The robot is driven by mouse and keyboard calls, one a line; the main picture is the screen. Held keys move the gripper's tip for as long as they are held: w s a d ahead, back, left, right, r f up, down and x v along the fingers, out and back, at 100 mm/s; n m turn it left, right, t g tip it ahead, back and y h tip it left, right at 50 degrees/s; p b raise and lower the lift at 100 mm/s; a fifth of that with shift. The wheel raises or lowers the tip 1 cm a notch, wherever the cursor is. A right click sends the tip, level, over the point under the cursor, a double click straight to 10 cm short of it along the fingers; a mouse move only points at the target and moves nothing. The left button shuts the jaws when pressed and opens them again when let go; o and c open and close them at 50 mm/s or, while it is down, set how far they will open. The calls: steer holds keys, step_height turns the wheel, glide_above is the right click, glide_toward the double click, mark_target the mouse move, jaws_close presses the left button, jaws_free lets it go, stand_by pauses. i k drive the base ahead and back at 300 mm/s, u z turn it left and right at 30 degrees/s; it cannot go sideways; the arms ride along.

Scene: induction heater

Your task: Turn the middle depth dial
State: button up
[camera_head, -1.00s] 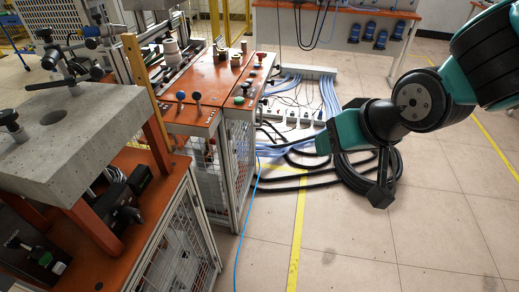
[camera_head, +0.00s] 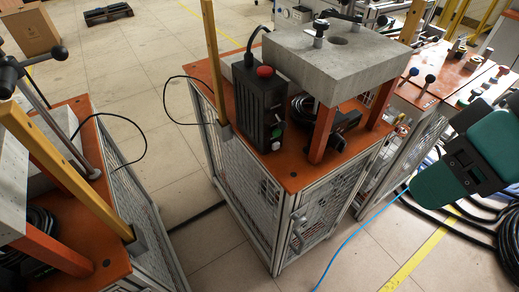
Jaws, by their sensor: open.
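A black control box (camera_head: 258,104) stands on the orange top of the middle cart, with a red button (camera_head: 264,71) on top. Its narrow right side carries small controls (camera_head: 277,131), one of them green. They are too small to tell which is the middle depth dial. My gripper (camera_head: 466,160) is at the right edge, at the end of my teal and black arm, well right of the box and touching nothing I can see. Its jaws look dark and empty, but their tips are hard to make out.
A grey stone block (camera_head: 340,55) on orange posts stands beside the box. Another cart (camera_head: 105,180) with yellow bars is at the left. A bench with knobs (camera_head: 430,79) is at the right. Cables lie on the floor. Floor between the carts is mostly clear.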

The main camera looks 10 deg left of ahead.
mark_target(336, 141)
steer(key=u, duration=2.25)
steer(key=k, duration=1.15)
steer(key=z, duration=1.4)
steer(key=i, duration=0.35)
steer(key=u, duration=0.05)
